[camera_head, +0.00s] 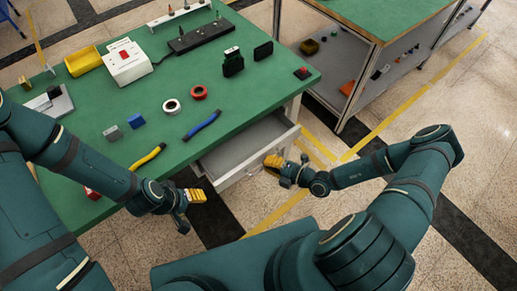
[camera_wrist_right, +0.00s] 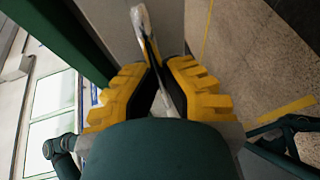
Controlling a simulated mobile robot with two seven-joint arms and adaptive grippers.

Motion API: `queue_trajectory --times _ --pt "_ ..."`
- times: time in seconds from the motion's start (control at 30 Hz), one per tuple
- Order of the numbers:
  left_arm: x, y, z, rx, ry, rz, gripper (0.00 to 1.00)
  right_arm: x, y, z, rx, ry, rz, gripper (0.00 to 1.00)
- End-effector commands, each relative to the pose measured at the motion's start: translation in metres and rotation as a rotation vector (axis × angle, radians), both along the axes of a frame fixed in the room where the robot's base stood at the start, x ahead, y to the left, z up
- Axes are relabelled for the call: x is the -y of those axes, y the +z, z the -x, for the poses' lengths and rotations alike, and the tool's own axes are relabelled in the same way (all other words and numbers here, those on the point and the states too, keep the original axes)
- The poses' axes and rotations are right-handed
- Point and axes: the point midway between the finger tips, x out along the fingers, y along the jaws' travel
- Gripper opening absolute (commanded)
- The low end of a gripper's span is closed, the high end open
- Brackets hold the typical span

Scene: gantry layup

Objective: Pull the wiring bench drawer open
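The wiring bench (camera_head: 230,110) has a green top, and its grey drawer (camera_head: 240,146) stands pulled out at the near right side, with its empty-looking inside showing. My right gripper (camera_head: 272,162) is at the outer face of the drawer front. In the right wrist view, the yellow-and-black fingers of my right gripper (camera_wrist_right: 165,75) close in on both sides of a thin pale bar, the drawer handle (camera_wrist_right: 148,35).
On the bench lie a blue tool (camera_head: 202,125), a yellow tool (camera_head: 148,157), red tape (camera_head: 199,93), white tape (camera_head: 171,106) and a white box (camera_head: 126,64). A second green-topped bench (camera_head: 385,15) stands at the back right. Floor right of the drawer is clear around my arm.

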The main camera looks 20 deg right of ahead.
Motion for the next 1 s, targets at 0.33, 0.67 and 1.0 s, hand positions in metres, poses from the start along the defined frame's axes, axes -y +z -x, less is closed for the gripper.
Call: queue_trajectory --times 0.33,0.67,1.0 --pt "0.000 0.015 0.003 -0.007 -0.002 0.001 0.55 0.024 0.000 0.072 -0.004 0.003 -0.001 0.00" --pt "0.000 0.016 0.003 -0.009 -0.002 0.001 0.55 0.030 -0.001 0.091 -0.002 0.005 -0.002 0.00" --pt "0.000 0.016 0.003 -0.009 -0.002 0.001 0.55 0.030 -0.001 0.091 -0.002 0.005 -0.002 0.36"
